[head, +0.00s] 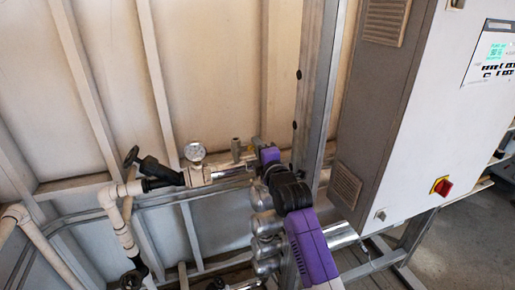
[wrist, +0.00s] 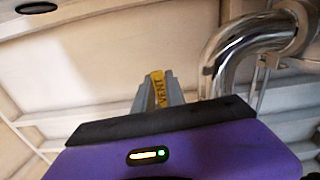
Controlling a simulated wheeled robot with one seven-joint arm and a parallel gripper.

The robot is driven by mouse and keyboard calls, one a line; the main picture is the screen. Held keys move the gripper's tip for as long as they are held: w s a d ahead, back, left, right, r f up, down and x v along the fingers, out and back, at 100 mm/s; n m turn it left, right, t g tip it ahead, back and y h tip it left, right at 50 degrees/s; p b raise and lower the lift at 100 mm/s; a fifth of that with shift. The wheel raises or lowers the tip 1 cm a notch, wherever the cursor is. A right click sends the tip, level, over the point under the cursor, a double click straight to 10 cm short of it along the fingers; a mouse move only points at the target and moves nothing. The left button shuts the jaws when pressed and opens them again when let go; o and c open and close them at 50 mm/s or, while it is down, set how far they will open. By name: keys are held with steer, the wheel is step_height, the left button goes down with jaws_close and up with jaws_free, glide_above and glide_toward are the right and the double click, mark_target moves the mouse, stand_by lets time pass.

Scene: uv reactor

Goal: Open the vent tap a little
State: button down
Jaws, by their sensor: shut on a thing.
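The vent tap shows in the wrist view as a yellow handle (wrist: 158,88) lettered "VENT". My gripper (wrist: 160,82) is shut on this handle, with one grey finger on each side of it. The rest of the tap is hidden behind the purple hand and the fingers. In the head view my gripper (head: 246,157) reaches left from the purple hand to the pipe run, beside a small upright fitting. The tap handle cannot be made out there.
A round pressure gauge (head: 195,152) and a black-handled valve (head: 141,166) sit on the pipe left of my gripper. A shiny bent pipe (wrist: 220,55) is close on the right in the wrist view. A grey cabinet (head: 408,110) with a red switch (head: 440,187) stands to the right.

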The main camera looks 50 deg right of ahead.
steer(key=shift+r+n, duration=0.65)
steer(key=shift+n, duration=0.55)
steer(key=shift+w+a+r+n, duration=0.2)
steer(key=shift+r+n, duration=0.25)
steer(key=shift+n, duration=0.55)
steer(key=c, duration=1.4)
jaws_free()
steer(key=shift+s+a, duration=0.1)
steer(key=shift+b+v, duration=0.7)
steer(key=shift+v, duration=3.15)
